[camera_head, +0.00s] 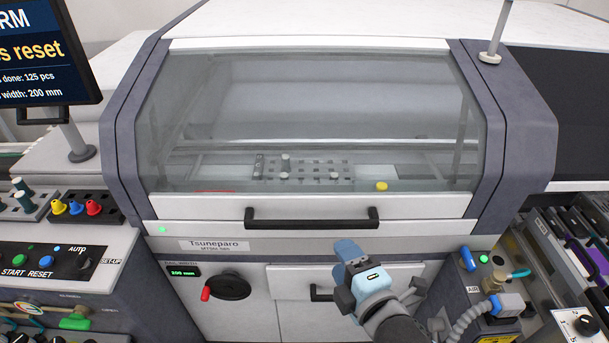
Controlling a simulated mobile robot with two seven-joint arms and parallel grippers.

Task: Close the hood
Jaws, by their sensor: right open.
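The hood (330,207) of the machine is a large clear window in a white frame, in the middle of the head view. Its lower edge lies along the machine's front, and I see no gap there. A black bar handle (312,218) runs across its lower frame. My right gripper (350,252) is open and empty, just below the right part of the handle and apart from it as far as I can tell. My left gripper is not in view.
Below the hood are a black crank with a red knob (228,287) and a drawer handle (320,293), partly behind my right gripper. A monitor (45,55) stands at upper left. Button panels flank the machine, and feeders (575,235) sit at right.

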